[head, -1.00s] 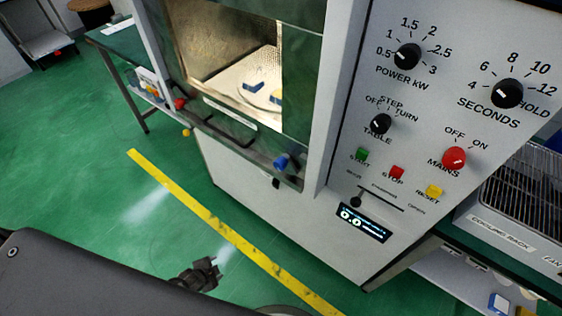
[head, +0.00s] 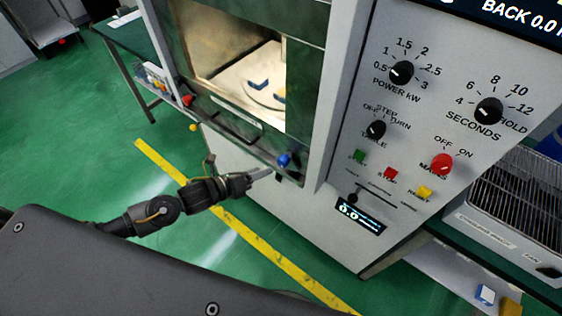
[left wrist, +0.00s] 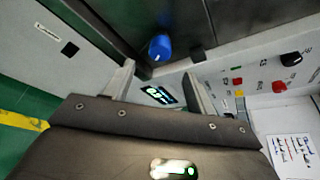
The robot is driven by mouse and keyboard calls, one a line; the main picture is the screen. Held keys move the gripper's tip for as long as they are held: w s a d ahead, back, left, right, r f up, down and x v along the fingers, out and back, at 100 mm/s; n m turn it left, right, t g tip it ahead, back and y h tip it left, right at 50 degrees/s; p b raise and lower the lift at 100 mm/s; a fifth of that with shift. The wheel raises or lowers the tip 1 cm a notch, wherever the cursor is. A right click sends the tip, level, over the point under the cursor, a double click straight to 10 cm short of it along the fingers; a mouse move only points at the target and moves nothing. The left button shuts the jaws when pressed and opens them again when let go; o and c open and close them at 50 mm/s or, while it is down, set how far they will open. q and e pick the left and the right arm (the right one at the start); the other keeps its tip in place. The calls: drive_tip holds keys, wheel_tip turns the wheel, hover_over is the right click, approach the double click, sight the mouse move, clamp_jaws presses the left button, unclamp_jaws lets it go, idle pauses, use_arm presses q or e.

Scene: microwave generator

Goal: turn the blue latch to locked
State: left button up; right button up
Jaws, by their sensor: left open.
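The blue latch (head: 283,160) is a small knob at the lower right corner of the microwave generator's door frame. It also shows in the left wrist view (left wrist: 160,47), just beyond and between my fingertips. My left gripper (head: 268,172) reaches in from the left, its fingers just left of and below the latch. In the left wrist view its two fingers (left wrist: 158,72) stand apart with nothing between them; I cannot tell any contact with the latch. A red knob (head: 187,100) is at the door's lower left corner. My right gripper is not in view.
The control panel with dials and buttons (head: 401,72) stands right of the door. A small display (head: 360,214) sits low on the panel. A wire rack (head: 522,190) is at the right. Green floor with a yellow stripe (head: 240,230) is open at the left.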

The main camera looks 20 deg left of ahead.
sight(280, 164)
use_arm(q)
drive_tip(key=p+x, duration=0.1)
drive_tip(key=x, duration=0.6)
drive_tip(key=shift+w+d+p, duration=0.15)
drive_tip(key=shift+w+p, duration=0.1)
drive_tip(key=shift+p, duration=0.1)
drive_tip(key=shift+w+d+f, duration=0.25)
drive_tip(key=shift+w+d, duration=0.15)
drive_tip(key=shift+w, duration=0.1)
drive_tip(key=shift+c, duration=0.4)
drive_tip(key=c, duration=0.9)
drive_tip(key=shift+f+n+h+b, duration=0.2)
drive_tip(key=shift+n+h+b, duration=0.6)
drive_tip(key=shift+n+b, duration=0.75)
drive_tip(key=n+t+h+b, duration=0.1)
drive_tip(key=n+b, duration=0.3)
drive_tip(key=shift+h, duration=0.4)
drive_tip(key=n+t+b, duration=0.1)
drive_tip(key=n, duration=0.1)
drive_tip(key=n+t+b, duration=0.1)
drive_tip(key=n+b, duration=0.1)
drive_tip(key=n, duration=0.1)
drive_tip(key=shift+r+h, duration=0.1)
drive_tip(key=shift+h, duration=0.2)
drive_tip(key=shift+r+n+t+b, duration=0.15)
drive_tip(key=shift+n+t+b, duration=0.7)
drive_tip(key=shift+n, duration=1.5)
drive_tip(key=shift+n+t, duration=0.25)
drive_tip(key=shift+n, duration=0.05)
